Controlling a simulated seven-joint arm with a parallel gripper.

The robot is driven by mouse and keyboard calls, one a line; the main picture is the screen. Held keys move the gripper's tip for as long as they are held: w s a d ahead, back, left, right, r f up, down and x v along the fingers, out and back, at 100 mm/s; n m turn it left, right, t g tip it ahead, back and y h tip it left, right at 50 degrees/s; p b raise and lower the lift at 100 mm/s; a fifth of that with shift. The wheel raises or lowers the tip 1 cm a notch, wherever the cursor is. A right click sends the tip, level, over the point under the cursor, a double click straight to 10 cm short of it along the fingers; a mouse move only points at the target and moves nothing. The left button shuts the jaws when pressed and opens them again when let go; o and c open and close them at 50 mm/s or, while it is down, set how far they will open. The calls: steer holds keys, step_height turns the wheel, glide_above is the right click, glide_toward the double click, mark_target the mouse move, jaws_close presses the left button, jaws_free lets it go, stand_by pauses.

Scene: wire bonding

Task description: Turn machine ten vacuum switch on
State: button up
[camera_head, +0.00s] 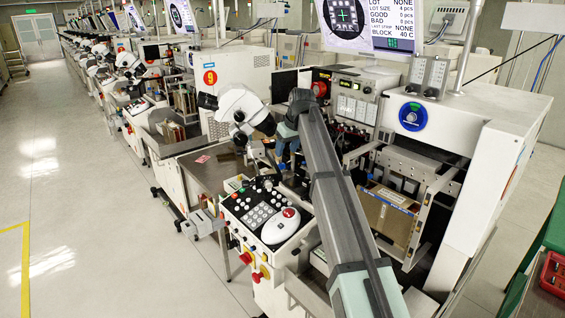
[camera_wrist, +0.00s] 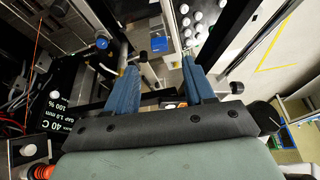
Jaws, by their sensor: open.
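I cannot tell which control is the vacuum switch. My gripper (camera_head: 285,143) is left of this panel, above the control console and partly hidden by my arm. In the wrist view my gripper (camera_wrist: 160,82) has two blue fingers spread apart, with nothing held between them. A blue round knob (camera_wrist: 102,43) shows left of the fingers.
The console (camera_head: 268,212) with keypad, white mouse-like device and red button is below. A white microscope (camera_head: 245,108) stands close left of my gripper. A dark display (camera_wrist: 62,112) and cables are at left in the wrist view. The aisle floor (camera_head: 70,180) is clear.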

mark_target(282, 164)
steer(key=x, duration=0.7)
steer(key=shift+w+f, duration=0.1)
jaws_close()
stand_by(0.4)
steer(key=shift+n, duration=0.8)
steer(key=shift+y, duration=0.3)
